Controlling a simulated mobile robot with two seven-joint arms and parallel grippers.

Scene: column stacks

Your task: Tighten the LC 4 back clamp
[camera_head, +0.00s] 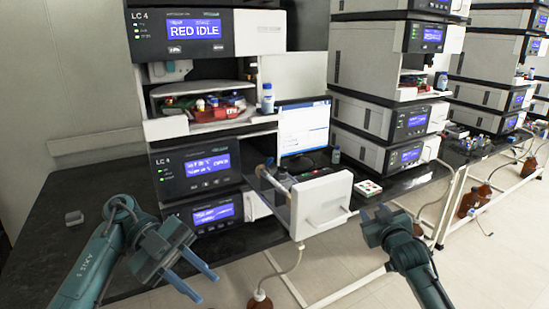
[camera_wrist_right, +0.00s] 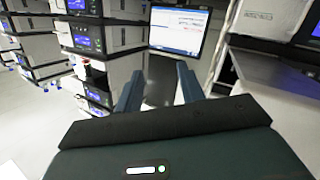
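The LC 4 stack (camera_head: 185,165) stands at the left in the head view, with lit blue displays. Its drawer (camera_head: 322,200) is pulled out at the lower right of the stack. A tan rod-like column (camera_head: 268,172) shows inside near the drawer's left side. The back clamp is too small to make out. My left gripper (camera_head: 207,290) is open and empty, in front of the bench and left of the drawer. My right gripper (camera_head: 374,212) is right of the drawer, apart from it. In the right wrist view its fingers (camera_wrist_right: 158,70) are spread with nothing between them.
A monitor (camera_head: 304,128) stands behind the drawer. A tray with vials and bottles (camera_head: 208,108) sits in the stack's open bay. A brown bottle (camera_head: 259,300) stands on the floor below. More stacks stand at the right.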

